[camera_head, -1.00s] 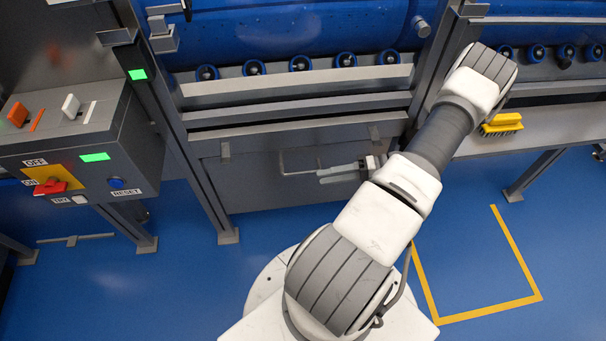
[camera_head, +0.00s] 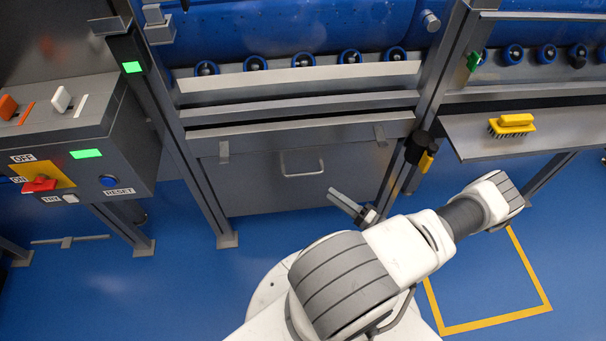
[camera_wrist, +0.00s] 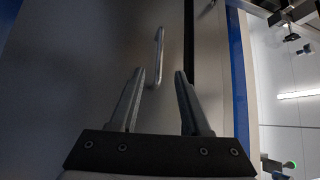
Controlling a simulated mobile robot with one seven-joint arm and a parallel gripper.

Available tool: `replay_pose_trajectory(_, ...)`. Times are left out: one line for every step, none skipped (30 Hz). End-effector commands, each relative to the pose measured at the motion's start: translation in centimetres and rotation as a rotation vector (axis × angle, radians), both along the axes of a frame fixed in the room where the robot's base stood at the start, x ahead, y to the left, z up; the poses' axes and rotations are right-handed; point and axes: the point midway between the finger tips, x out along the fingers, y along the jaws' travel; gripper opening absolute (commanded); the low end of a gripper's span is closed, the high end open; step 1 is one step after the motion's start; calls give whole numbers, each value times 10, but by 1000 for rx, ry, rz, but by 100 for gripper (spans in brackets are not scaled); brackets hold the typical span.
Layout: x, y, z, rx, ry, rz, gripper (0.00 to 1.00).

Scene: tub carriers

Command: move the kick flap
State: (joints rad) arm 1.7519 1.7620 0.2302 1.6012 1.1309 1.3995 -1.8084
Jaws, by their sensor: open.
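The kick flap (camera_head: 252,178) is a grey metal panel low under the blue tub, hung from two brackets at its top edge. It appears closed and roughly upright. Its handle (camera_head: 303,166) is a light metal bar near the middle of the panel. In the wrist view the flap (camera_wrist: 75,70) fills the left and middle, with the handle (camera_wrist: 157,55) ahead of the fingers. My gripper (camera_head: 345,203) is open and empty, to the lower right of the handle and apart from it. Both fingers of my gripper (camera_wrist: 154,72) show in the wrist view.
A control box (camera_head: 75,150) with a red switch and green lights stands at left. A frame post (camera_head: 425,120) with a black and yellow device stands right of the flap. A yellow brush (camera_head: 513,122) lies on the right shelf. Blue floor is clear in front.

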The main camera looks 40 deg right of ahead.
Motion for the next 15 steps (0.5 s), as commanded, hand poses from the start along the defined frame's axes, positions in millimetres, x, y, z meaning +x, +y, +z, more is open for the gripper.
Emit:
replay_pose_trajectory(11, 4, 2, 2, -2, 5, 47)
replay_pose_trajectory(18, 5, 2, 2, -1, 3, 47)
replay_pose_trajectory(26, 8, 3, 2, -1, 4, 47)
replay_pose_trajectory(33, 9, 4, 1, -1, 4, 47)
replay_pose_trajectory(39, 11, 5, 1, -1, 4, 47)
replay_pose_trajectory(48, 13, 6, 1, -1, 5, 47)
replay_pose_trajectory(54, 14, 7, 1, -1, 4, 47)
replay_pose_trajectory(60, 16, 8, 2, -1, 4, 47)
replay_pose_trajectory(68, 18, 9, 2, -1, 5, 47)
replay_pose_trajectory(74, 19, 9, 1, -1, 4, 47)
replay_pose_trajectory(80, 21, 10, 0, -1, 4, 47)
replay_pose_trajectory(86, 22, 11, 0, -1, 4, 47)
replay_pose_trajectory(91, 23, 12, 0, -1, 4, 47)
replay_pose_trajectory(96, 25, 12, 0, -1, 4, 47)
replay_pose_trajectory(101, 26, 13, 0, -1, 4, 47)
